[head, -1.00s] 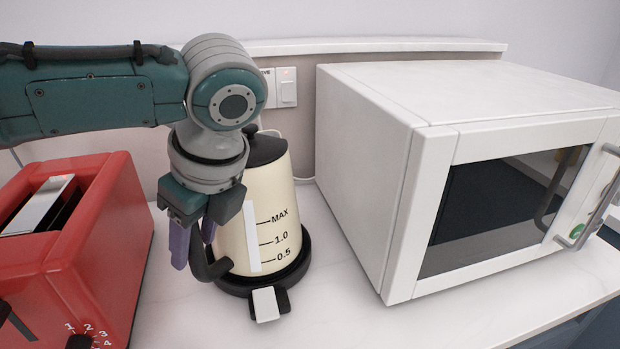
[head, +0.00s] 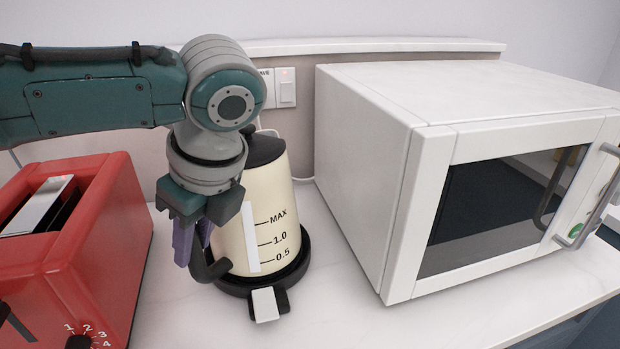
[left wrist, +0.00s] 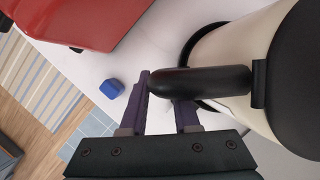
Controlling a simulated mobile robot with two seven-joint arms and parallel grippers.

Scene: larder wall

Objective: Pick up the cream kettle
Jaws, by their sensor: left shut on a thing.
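The cream kettle (head: 268,215) stands upright on its black base (head: 300,272) on the counter, with level marks facing me and a black lid on top. It also shows in the left wrist view (left wrist: 230,50), where its black handle (left wrist: 200,82) runs to the left. My left gripper (head: 193,243) is at the kettle's left side, shut on the handle. In the left wrist view its purple fingers (left wrist: 163,102) lie on either side of the handle. The arm hides part of the kettle's upper left. My right gripper is not in view.
A red toaster (head: 95,240) stands close on the left of my gripper. A white microwave (head: 375,170) stands on the right. A small blue object (left wrist: 112,88) lies on the counter in the left wrist view. A wall socket (head: 287,92) is behind the kettle.

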